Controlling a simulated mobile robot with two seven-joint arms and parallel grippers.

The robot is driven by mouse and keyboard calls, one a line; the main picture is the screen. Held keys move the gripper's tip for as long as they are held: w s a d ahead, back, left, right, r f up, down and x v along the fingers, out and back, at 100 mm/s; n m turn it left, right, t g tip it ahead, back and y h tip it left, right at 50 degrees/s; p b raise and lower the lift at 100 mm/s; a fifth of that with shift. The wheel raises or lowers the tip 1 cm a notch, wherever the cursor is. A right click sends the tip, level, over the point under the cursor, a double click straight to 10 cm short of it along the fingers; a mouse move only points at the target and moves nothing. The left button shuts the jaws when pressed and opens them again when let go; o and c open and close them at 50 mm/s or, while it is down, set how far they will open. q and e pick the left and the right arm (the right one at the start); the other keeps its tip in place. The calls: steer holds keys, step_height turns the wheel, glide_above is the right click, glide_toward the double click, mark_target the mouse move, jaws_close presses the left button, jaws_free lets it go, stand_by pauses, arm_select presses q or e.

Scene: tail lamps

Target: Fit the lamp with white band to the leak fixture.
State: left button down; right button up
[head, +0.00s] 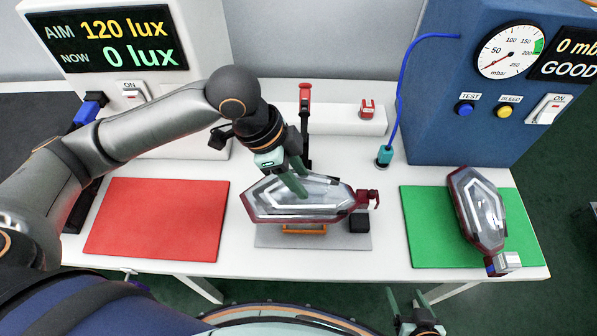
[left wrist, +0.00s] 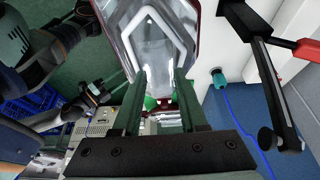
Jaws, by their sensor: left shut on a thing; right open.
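My left gripper (head: 301,192) is shut on a clear tail lamp (head: 265,205) with a dark red rim and a pale chevron band. The lamp is over the grey plate of the leak fixture (head: 265,241); I cannot tell whether it touches. The same lamp (left wrist: 153,40) shows between the fingers in the left wrist view. A toggle clamp with a red handle (head: 305,93) stands upright behind it. A second red-rimmed lamp (head: 482,212), also with pale lines, lies on the green mat. My right gripper (head: 418,312) is open and empty at the bottom edge, off the table's front.
The red mat (head: 155,220) at the left is empty. The green mat (head: 425,230) is at the right. A blue tester (head: 440,110) with a gauge stands back right, its blue hose ending in a teal coupling (head: 384,155). A light meter (head: 110,40) reads 0 lux.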

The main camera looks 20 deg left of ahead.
arm_select(q)
steer(key=shift+f+b, duration=1.3)
steer(key=shift+f, duration=1.5)
steer(key=shift+p, duration=0.6)
steer(key=shift+r+p, duration=0.1)
steer(key=shift+p, duration=0.45)
steer(key=shift+f, duration=0.3)
